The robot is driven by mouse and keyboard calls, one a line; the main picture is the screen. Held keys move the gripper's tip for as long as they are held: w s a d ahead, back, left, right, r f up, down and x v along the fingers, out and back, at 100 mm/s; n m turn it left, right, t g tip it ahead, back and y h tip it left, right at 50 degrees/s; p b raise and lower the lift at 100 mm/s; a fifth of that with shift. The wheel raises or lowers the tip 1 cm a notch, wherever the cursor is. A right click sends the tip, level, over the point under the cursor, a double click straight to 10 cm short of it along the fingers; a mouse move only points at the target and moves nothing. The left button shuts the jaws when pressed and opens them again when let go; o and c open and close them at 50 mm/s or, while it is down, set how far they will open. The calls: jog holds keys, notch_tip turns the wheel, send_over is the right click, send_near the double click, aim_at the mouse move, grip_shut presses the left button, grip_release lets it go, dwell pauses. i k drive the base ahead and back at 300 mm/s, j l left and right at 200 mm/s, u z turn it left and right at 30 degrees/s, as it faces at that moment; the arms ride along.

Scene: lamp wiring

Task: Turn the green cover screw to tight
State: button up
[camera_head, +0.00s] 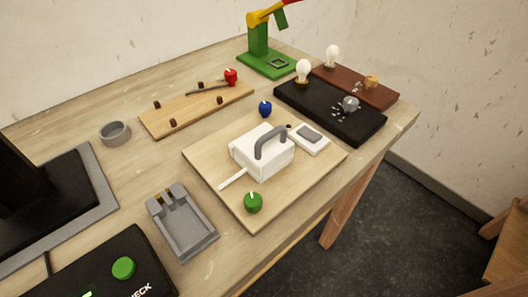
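The green cover screw (253,202) is a round green knob with a pale pointer mark on top. It stands at the front corner of a light wooden board (210,175). A white box-shaped cover (250,152) with a grey arched handle (270,142) sits behind it on the board. A blue knob (265,109) of similar shape stands at the board's far side. Whether the green screw is tight cannot be told. My gripper is not in view.
A white switch block (309,138) is right of the cover. A grey cradle (182,222) and a black box with a green button (123,268) are at front left. Behind are a strip with a red knob (231,76), bulb bases (330,115) and a green stand (265,64).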

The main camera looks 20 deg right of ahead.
aim_at(253, 201)
jog(key=k+l+z, duration=0.2)
jog(key=l, duration=0.25)
jog(key=k+l+z, duration=0.25)
jog(key=k+l, duration=0.15)
